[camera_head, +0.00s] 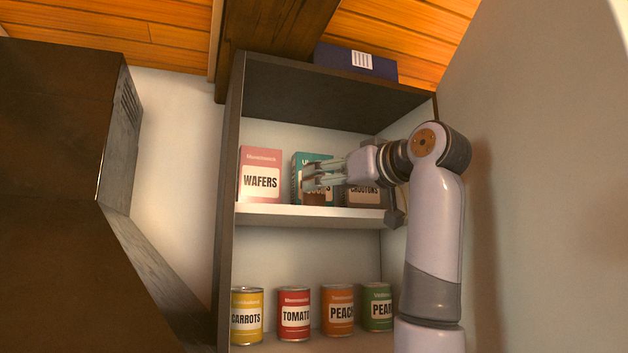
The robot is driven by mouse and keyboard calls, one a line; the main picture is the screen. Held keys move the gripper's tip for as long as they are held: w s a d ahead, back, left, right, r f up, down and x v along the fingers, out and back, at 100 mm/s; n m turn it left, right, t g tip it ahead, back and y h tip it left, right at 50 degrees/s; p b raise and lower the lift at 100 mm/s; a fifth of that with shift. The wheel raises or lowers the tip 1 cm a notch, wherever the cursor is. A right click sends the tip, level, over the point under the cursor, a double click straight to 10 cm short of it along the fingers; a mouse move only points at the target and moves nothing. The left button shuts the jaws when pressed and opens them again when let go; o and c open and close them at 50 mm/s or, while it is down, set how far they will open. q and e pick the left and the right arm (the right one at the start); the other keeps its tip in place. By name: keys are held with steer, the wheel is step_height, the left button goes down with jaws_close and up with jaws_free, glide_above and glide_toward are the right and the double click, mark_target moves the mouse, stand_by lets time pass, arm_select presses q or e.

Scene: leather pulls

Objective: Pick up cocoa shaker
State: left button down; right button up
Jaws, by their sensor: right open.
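A small brown container (315,200), which looks like the cocoa shaker, stands on the upper shelf in front of a teal box (299,170). Its upper part and most of its label are hidden by my fingers. My right gripper (309,179) comes in from the right, with its fingers level and pointing left across the container. It is open. I cannot tell whether the fingers are around the container or only in front of it. My left gripper is not in view.
A pink wafers box (260,177) stands left on the upper shelf (300,213); a croutons box (362,195) stands right, behind my wrist. Carrot (246,318), tomato (294,315), peach (338,312) and pear cans (377,308) line the lower shelf.

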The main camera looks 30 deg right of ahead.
steer(key=w+p, duration=0.2)
steer(key=w, duration=0.2)
steer(key=shift+w, duration=0.1)
steer(key=shift+w+d+f+p, duration=0.1)
steer(key=shift+w+p, duration=0.25)
steer(key=shift+w, duration=0.15)
steer(key=shift+s, duration=0.25)
steer(key=shift+c, duration=0.4)
steer(key=c, duration=0.3)
steer(key=shift+w, duration=0.1)
steer(key=shift+c, duration=1.3)
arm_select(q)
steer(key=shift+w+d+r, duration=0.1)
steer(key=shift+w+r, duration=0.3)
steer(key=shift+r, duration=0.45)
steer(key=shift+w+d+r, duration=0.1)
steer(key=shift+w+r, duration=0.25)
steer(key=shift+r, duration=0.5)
arm_select(e)
steer(key=c, duration=0.6)
